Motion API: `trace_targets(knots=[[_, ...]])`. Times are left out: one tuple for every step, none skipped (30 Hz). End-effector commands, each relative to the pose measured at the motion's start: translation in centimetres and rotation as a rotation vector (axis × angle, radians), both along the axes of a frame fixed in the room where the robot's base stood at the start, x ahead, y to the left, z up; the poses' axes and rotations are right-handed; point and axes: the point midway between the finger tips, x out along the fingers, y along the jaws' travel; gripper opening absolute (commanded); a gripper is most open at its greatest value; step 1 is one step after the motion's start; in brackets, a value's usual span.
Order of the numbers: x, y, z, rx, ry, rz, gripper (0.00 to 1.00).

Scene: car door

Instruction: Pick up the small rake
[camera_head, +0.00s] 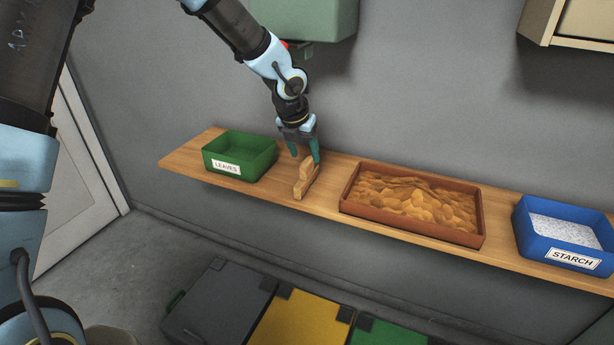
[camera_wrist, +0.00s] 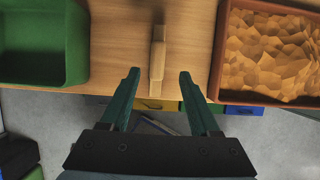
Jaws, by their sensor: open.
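The small rake (camera_head: 305,179) is a light wooden piece standing on the wooden shelf between the green bin and the brown tray. In the wrist view the rake (camera_wrist: 157,60) runs away from me, with its near end by the shelf's front edge. My gripper (camera_head: 304,156) is just above the rake, with its green fingers pointing down. In the wrist view my gripper (camera_wrist: 158,73) is open, with one finger on each side of the rake and clear gaps between. The rake's far end is dark and blurred in the wrist view.
A green bin (camera_head: 227,170) labelled LEAVES stands left of the rake. A brown tray (camera_head: 411,229) of orange-brown leaves or chips stands to its right. A blue STARCH bin (camera_head: 532,240) is farther right. A green box (camera_head: 318,20) hangs on the wall above. Lidded bins (camera_head: 301,320) stand below the shelf.

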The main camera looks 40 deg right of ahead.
Motion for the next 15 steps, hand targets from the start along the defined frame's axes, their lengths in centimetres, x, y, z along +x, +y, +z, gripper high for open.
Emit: trace_targets(knots=[[0.1, -0.3, -0.9, 0.003, 0.001, -0.002, 0.62], [0.2, -0.5, -1.3, 0.001, 0.002, 0.000, 0.62], [0.3, -0.6, -1.8, 0.001, 0.002, 0.000, 0.62], [0.3, -0.7, -2.2, 0.001, 0.002, 0.001, 0.62], [0.4, -0.8, -2.4, 0.001, 0.002, 0.002, 0.62], [0.5, -0.9, -2.7, 0.001, 0.002, 0.002, 0.62], [0.6, -1.0, -2.9, 0.000, 0.001, 0.003, 0.62], [0.6, -1.0, -3.0, 0.001, 0.001, 0.003, 0.62], [0.7, -1.1, -3.2, 0.001, 0.001, 0.003, 0.62], [0.7, -1.1, -3.4, 0.000, 0.001, 0.003, 0.62], [0.7, -1.2, -3.6, 0.000, 0.001, 0.003, 0.62], [0.8, -1.2, -4.1, 0.003, 0.001, 0.002, 0.62], [0.9, -1.3, -4.5, 0.004, 0.002, 0.002, 0.62], [1.0, -1.4, -5.0, 0.003, 0.003, 0.002, 0.62], [1.1, -1.5, -5.5, 0.004, 0.002, 0.002, 0.62]])
